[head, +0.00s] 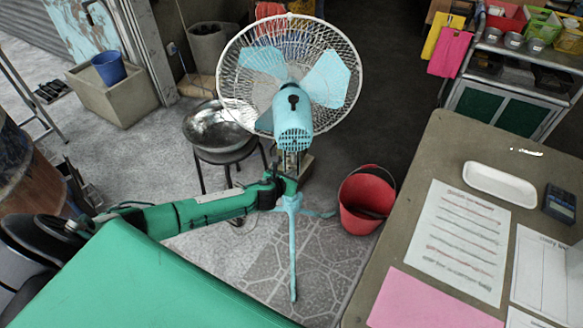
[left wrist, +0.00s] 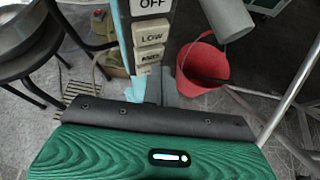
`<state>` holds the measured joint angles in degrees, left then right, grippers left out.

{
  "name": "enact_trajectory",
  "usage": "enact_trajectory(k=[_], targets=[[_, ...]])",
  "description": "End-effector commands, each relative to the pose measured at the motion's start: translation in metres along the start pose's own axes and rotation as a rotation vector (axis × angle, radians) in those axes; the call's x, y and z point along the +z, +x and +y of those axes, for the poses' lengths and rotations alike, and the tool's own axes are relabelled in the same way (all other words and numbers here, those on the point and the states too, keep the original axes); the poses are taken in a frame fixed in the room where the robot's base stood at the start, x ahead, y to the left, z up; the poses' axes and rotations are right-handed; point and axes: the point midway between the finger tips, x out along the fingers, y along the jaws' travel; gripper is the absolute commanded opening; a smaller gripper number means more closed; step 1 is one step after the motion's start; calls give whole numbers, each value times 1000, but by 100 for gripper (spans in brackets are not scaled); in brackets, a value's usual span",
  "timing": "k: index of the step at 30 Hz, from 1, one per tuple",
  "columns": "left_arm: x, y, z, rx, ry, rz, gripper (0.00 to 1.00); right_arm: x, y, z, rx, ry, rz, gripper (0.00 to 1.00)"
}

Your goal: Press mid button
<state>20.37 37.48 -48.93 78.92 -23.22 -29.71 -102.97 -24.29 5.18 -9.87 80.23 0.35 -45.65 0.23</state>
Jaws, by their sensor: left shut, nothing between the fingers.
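A light blue pedestal fan (head: 293,128) with a white wire cage stands upright in the middle of the head view. In the left wrist view its control panel carries a stack of pale buttons: OFF (left wrist: 151,6), LOW (left wrist: 151,33), then the mid button (left wrist: 150,55), whose label is small and dark, and a partly hidden one below it (left wrist: 143,71). My left gripper (head: 290,170) is shut and empty, close to the panel below the fan's motor. Whether it touches a button I cannot tell. My right gripper is out of view.
A red bucket (head: 364,201) stands on the floor right of the fan's pole. A stool (head: 228,156) with a metal basin (head: 218,125) is to its left. A table (head: 420,150) with papers fills the right side. Tiled floor around the pole is open.

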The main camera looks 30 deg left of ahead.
Motion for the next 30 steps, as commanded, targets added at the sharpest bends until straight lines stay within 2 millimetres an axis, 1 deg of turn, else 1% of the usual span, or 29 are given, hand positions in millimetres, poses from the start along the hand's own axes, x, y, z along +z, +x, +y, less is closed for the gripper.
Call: enact_trajectory(k=[3, 30], targets=[[2, 3, 2, 1, 0, 1, 0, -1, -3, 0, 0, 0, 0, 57], [5, 9, 5, 0, 0, 0, 0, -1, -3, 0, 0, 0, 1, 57]])
